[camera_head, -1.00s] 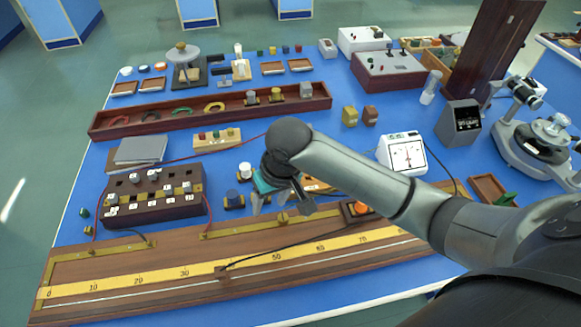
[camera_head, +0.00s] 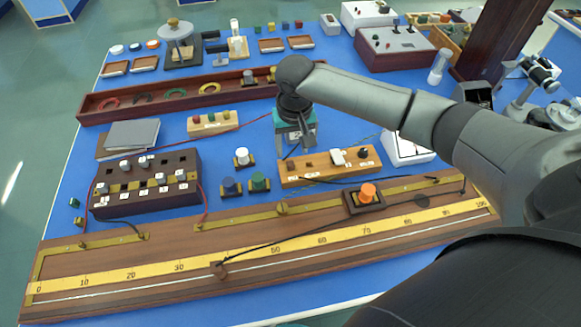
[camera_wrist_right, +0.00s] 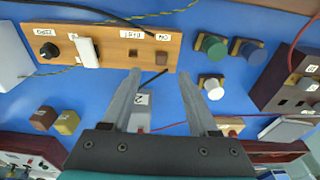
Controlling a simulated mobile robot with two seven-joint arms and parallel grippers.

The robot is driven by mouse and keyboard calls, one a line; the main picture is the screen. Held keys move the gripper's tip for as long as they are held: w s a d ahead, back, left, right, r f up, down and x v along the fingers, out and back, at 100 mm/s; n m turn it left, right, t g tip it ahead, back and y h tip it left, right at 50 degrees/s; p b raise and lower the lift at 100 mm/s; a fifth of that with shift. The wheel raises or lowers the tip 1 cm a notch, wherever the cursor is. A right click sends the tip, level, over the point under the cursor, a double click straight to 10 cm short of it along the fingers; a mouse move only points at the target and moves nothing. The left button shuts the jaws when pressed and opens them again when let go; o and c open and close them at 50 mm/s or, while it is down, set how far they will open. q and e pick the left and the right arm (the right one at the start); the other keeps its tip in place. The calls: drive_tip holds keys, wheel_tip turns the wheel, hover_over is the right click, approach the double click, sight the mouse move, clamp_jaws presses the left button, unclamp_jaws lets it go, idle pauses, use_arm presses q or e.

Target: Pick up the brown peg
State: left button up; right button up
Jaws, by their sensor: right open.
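A brown block (camera_wrist_right: 42,118), the piece that best fits the brown peg, stands beside an olive-yellow block (camera_wrist_right: 67,122) at the left of the right wrist view. My right arm hides both in the head view. My right gripper (camera_head: 300,148) points down behind the wooden switch panel (camera_head: 316,172). It is open in the right wrist view (camera_wrist_right: 159,75), its fingers apart, with a small grey block marked 2 (camera_wrist_right: 142,101) seen between them. The brown block is off to the left of the fingers, apart from them. My left gripper is not in view.
A long scale board (camera_head: 250,262) runs along the front. A dark plug box (camera_head: 147,200) stands left. Blue, green and white knobs (camera_head: 242,157) stand left of the panel. A long tray (camera_head: 130,115) lies behind. Thin wires cross the blue table.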

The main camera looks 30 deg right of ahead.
sight(291, 163)
drive_tip(key=f, duration=0.2)
drive_tip(key=f+b, duration=0.1)
drive_tip(key=f, duration=0.3)
drive_tip(key=shift+w+f+b, duration=0.25)
drive_tip(key=shift+w+b, duration=0.1)
drive_tip(key=shift+w, duration=0.05)
clamp_jaws()
